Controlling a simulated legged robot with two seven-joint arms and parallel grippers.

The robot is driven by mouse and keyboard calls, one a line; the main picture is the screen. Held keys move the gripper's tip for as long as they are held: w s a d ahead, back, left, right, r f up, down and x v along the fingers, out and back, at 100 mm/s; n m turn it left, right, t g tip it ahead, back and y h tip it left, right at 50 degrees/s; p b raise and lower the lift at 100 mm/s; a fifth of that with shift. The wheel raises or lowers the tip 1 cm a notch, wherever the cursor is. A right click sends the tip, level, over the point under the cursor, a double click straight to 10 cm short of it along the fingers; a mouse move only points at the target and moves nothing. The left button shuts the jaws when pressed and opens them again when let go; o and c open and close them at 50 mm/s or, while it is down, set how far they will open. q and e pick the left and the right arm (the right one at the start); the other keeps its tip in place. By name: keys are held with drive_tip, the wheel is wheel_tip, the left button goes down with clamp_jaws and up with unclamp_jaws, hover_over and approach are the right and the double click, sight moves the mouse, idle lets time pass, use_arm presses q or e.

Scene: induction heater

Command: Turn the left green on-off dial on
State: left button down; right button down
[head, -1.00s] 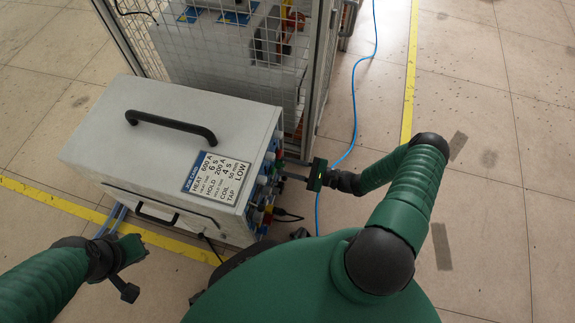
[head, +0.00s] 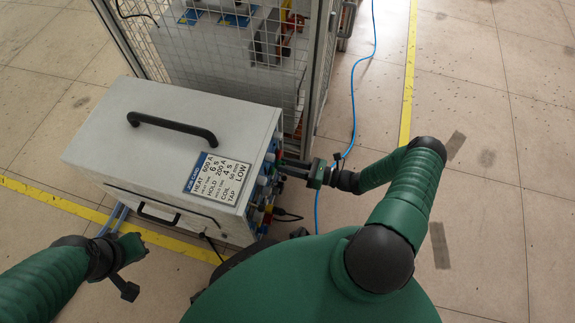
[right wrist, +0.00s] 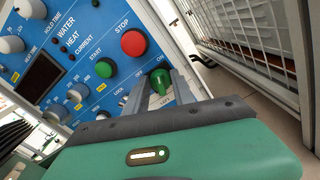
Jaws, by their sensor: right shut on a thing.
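The green on-off dial (right wrist: 160,80) is on the blue control panel (right wrist: 85,50) in the right wrist view, with OFF and ON labels beside it. My right gripper (right wrist: 166,82) has its two fingers around this dial and is shut on it. I cannot tell exactly where the dial points. In the head view, my right gripper (head: 282,168) reaches leftward to the panel side of the grey heater box (head: 120,110), and the dial is hidden there. My left gripper (head: 128,270) is at the lower left, in front of the box and away from the panel; its jaw opening is unclear.
A red STOP button (right wrist: 134,43) and a green START button (right wrist: 104,68) sit close to the dial. A wire mesh cage (head: 225,50) stands behind the box. A blue cable (head: 353,110) runs along the floor. The floor at the right is clear.

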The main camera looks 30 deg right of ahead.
drive_tip(key=shift+w+d+f+m, duration=0.1)
drive_tip(key=shift+m, duration=1)
drive_tip(key=shift+w+d+m, duration=0.1)
drive_tip(key=shift+m, duration=1)
drive_tip(key=c, duration=1.1)
unclamp_jaws()
drive_tip(key=shift+s, duration=0.15)
drive_tip(key=p+v, duration=0.3)
drive_tip(key=v, duration=1.3)
drive_tip(key=shift+s+d, duration=0.2)
drive_tip(key=shift+s, duration=0.1)
